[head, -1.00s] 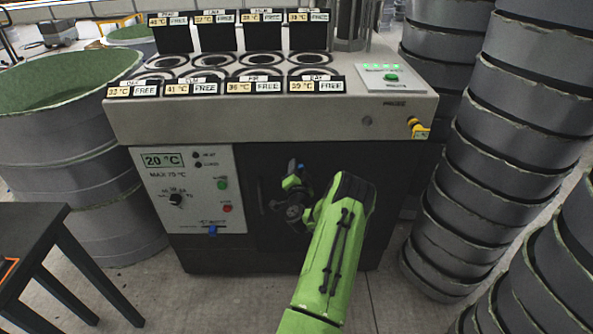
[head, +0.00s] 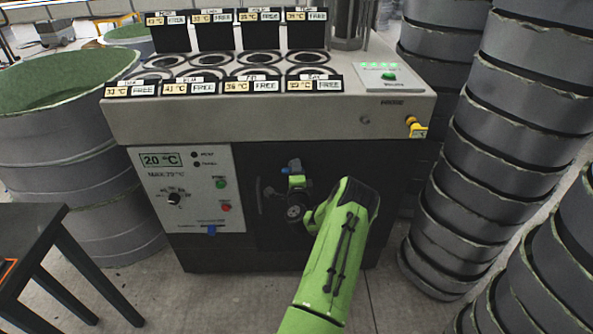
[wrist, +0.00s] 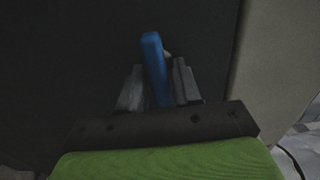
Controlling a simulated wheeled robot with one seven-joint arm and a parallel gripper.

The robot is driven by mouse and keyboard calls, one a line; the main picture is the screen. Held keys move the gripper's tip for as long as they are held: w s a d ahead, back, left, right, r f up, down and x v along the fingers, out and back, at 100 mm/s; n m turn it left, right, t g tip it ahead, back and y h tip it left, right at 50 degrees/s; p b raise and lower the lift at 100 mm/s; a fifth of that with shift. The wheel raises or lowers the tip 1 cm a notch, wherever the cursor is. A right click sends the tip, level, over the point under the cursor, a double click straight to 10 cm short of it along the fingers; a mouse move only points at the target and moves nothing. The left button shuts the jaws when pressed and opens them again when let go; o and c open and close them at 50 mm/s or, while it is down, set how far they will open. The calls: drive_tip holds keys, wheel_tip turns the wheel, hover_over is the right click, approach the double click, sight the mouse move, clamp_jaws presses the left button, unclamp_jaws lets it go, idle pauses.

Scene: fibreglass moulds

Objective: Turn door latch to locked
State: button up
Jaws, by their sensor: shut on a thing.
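The door latch is a blue lever (wrist: 152,52) on the dark door of the machine. In the wrist view it stands between my two fingers, leaning slightly left at its top end. My gripper (wrist: 157,88) is shut on it, with the blue end sticking out past the fingertips. The latch's base and any lock marking are hidden by my gripper.
Left of the door is a control panel (head: 160,210) with a "20 °C" display, a knob, buttons and a small blue slider. The worktop above holds several ring-shaped wells. Stacked grey moulds (head: 470,190) stand close on the right. A dark table (head: 35,222) stands at the left.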

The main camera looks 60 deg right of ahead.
idle(0.3)
drive_tip(key=o, duration=0.8)
